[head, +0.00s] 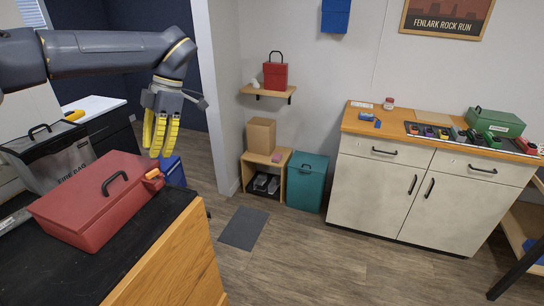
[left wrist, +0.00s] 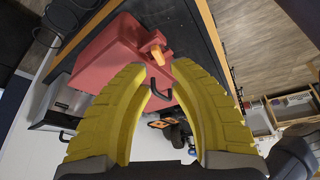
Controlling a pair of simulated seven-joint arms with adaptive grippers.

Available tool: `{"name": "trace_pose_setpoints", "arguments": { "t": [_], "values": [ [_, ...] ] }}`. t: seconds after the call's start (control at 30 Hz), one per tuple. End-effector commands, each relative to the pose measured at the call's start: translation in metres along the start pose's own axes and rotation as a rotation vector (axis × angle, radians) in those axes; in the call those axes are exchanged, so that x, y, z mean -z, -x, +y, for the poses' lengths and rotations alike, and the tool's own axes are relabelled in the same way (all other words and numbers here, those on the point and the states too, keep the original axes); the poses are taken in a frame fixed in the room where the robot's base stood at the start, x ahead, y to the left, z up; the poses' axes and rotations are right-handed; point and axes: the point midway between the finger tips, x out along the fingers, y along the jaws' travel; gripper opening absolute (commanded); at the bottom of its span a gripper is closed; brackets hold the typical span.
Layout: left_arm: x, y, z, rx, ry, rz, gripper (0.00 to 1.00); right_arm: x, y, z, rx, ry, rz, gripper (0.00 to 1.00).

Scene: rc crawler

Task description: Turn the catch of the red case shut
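The red case (head: 95,205) sits with its lid down on the black counter top at the left, black handle on top. Its orange catch (head: 153,174) is on the end facing right in the head view. In the left wrist view the case (left wrist: 112,55) fills the upper left, and the catch (left wrist: 157,52) shows just beyond the fingertips. My left gripper (head: 160,150) hangs just above the catch, apart from it, yellow fingers down. In the left wrist view its fingers are partly apart with nothing between them. My right gripper is not in view.
A grey fire bag (head: 50,158) stands behind the case. The counter's wooden side (head: 165,265) drops to open floor on the right. A small shelf unit, teal bin (head: 307,182) and cream cabinet (head: 420,205) stand along the far wall.

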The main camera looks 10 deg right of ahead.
Motion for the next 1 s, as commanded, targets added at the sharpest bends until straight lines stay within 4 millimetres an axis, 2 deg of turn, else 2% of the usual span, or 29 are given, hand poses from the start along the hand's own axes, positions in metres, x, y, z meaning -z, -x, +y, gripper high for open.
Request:
{"name": "trace_pose_setpoints", "arguments": {
  "t": [0.4,0.73,0.87,1.0],
  "values": [
    [-0.001,0.072,0.0,-0.004,0.004,0.0,0.2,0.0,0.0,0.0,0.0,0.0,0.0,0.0],
    [-0.001,0.118,0.0,-0.004,0.003,-0.001,0.2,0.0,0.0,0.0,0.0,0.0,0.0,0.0],
    [-0.014,0.114,-0.003,-0.034,-0.034,-0.037,0.2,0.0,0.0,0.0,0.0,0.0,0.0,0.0],
    [-0.03,0.113,-0.017,-0.036,-0.095,-0.074,0.2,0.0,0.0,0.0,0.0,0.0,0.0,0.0]
  ]
}}
